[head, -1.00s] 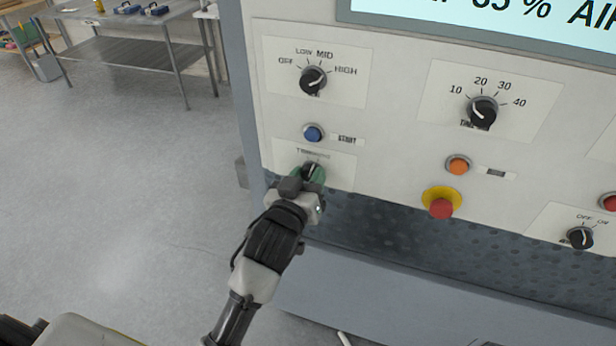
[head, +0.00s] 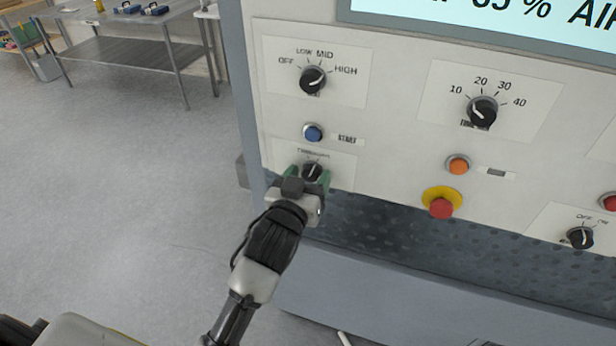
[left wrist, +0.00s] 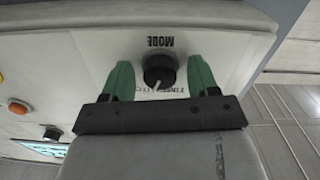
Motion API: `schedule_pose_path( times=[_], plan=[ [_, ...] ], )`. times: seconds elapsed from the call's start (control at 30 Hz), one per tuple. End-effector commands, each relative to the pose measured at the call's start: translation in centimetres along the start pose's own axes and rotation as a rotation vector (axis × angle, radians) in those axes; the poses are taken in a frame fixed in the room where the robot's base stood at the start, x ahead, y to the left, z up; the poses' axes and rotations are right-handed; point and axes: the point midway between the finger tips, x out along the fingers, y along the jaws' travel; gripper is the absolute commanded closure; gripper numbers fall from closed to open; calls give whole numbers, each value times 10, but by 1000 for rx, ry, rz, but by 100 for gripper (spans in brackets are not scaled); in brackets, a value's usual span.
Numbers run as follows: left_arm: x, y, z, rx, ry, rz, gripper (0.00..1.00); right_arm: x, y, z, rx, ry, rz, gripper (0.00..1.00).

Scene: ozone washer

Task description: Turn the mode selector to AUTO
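The mode selector is a black knob (head: 312,171) with a white pointer line, on a white plate at the panel's lower left. It also shows in the left wrist view (left wrist: 160,69), upside down, with MODE printed beside it. There its pointer tilts slightly off the middle of a row of labels that I cannot read clearly; the gripper partly hides them. My left gripper (head: 308,178) has its green fingers spread on both sides of the knob, with gaps between each finger and the knob in the left wrist view (left wrist: 160,78). My right gripper is not in view.
A blue START button (head: 313,132) sits just above the selector plate, and an OFF/LOW/MID/HIGH knob (head: 313,80) above that. To the right are a timer knob (head: 482,111), an orange button (head: 457,165) and a red emergency button (head: 441,208). Open floor lies left.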

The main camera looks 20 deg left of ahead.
Motion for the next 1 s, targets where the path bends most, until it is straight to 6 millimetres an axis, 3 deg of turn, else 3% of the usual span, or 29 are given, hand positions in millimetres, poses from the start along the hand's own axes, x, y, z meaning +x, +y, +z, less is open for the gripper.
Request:
schedule_pose_path(
  times=[0.37,0.8,1.0],
  plan=[
    [-7,0,0,-2,3,1,39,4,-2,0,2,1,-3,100],
    [-87,0,4,-2,1,0,39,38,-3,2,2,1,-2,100],
    [-106,0,1,-1,1,1,39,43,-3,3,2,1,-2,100]
  ],
)
